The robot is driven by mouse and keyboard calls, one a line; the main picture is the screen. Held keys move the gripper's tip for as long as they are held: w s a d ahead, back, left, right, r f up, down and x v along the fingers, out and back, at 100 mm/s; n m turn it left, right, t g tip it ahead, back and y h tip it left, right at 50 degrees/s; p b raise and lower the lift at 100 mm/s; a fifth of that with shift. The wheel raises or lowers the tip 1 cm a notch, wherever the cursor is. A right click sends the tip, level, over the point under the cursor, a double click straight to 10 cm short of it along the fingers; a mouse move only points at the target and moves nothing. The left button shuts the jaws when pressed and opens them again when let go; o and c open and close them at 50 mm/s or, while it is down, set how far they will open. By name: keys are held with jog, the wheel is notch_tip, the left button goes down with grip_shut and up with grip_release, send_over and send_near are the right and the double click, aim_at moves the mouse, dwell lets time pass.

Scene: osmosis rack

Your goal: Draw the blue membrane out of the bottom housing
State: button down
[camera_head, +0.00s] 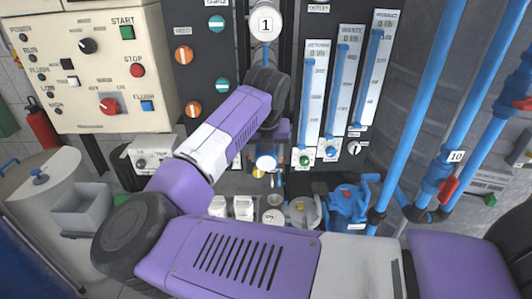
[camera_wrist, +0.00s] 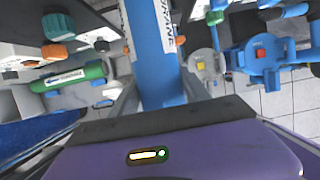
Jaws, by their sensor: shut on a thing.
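The blue membrane (camera_wrist: 153,62) is a thick blue cylinder with a white label, seen in the wrist view. My gripper (camera_wrist: 160,92) is shut on it, with a grey finger along each side. Its far end leaves the top of the wrist view, so I cannot tell how much of it sits in a housing. In the head view, my wrist and arm cover most of the middle of the rack, and the grip itself is hidden. The bottom housing cannot be made out clearly there.
A white control panel (camera_head: 98,65) stands at left. Flow meters (camera_head: 345,90) are right of my wrist, and blue pipes (camera_head: 425,110) with a red-handled valve (camera_head: 447,188) are farther right. A blue pump (camera_head: 347,205) sits low. A grey bin (camera_head: 82,208) stands at left.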

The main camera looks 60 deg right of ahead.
jog(key=s+a+b, duration=0.3)
jog(key=s+a, duration=0.1)
jog(key=a, duration=0.4)
jog(key=shift+s, duration=0.3)
dwell(1.9)
jog(key=shift+c, duration=2.2)
grip_release()
jog(key=v, duration=0.7)
jog(key=shift+s+r+b, duration=0.15)
jog(key=shift+r+b, duration=0.2)
jog(key=shift+b, duration=0.1)
jog(key=shift+a, duration=0.1)
